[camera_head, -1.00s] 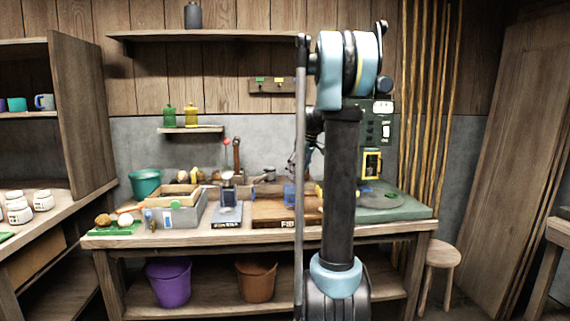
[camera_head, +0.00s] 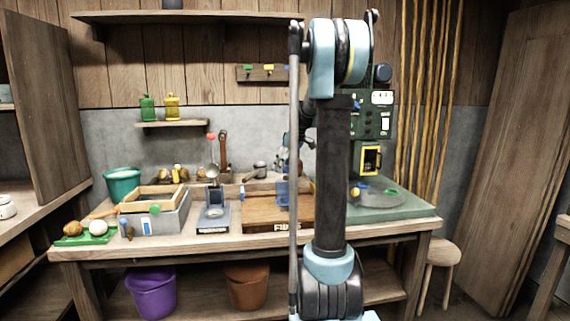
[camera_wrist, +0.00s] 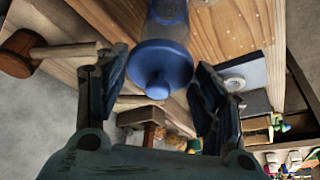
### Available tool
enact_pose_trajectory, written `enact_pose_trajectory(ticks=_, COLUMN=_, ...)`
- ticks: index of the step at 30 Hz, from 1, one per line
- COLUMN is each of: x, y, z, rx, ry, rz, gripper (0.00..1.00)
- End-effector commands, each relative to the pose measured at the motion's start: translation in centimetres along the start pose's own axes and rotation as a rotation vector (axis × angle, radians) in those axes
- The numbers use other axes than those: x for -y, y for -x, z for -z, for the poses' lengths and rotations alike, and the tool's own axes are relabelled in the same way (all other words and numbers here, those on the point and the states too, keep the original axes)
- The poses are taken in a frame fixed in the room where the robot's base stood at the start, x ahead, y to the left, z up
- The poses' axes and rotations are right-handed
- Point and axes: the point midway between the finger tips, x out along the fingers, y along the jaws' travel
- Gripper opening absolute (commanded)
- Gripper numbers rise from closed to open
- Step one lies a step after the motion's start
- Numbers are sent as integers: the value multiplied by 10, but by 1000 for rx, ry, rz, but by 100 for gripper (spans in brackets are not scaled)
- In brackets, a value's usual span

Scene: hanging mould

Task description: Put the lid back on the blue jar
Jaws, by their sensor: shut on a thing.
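The blue jar (camera_head: 282,192) stands on the wooden board at the back of the bench, partly hidden by my arm; its body also shows in the wrist view (camera_wrist: 167,14). The round blue lid (camera_wrist: 160,65), with a knob facing the camera, is between my fingertips in the wrist view. My gripper (camera_wrist: 160,78) is shut on the lid, one finger on each side. The lid is in line with the jar body, but I cannot tell whether it is seated or slightly above it. In the head view my gripper is mostly hidden behind my arm.
The wooden board (camera_head: 255,212) has a grey stand (camera_head: 214,218) to its left. A wooden-handled mallet (camera_wrist: 18,53) lies close by in the wrist view. A grey box (camera_head: 155,219) and teal bucket (camera_head: 122,185) are farther left; a green machine (camera_head: 372,125) stands right.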

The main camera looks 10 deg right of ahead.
Motion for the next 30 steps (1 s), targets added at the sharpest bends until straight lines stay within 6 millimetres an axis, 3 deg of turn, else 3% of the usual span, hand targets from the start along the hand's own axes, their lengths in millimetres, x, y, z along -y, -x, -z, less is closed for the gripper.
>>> enact_pose_trajectory(ticks=15, x=1, y=-35, z=-14, rx=0, ry=1, rz=0, gripper=49)
enact_pose_trajectory(ticks=30, x=1, y=-41, z=-16, rx=0, ry=1, rz=0, gripper=49)
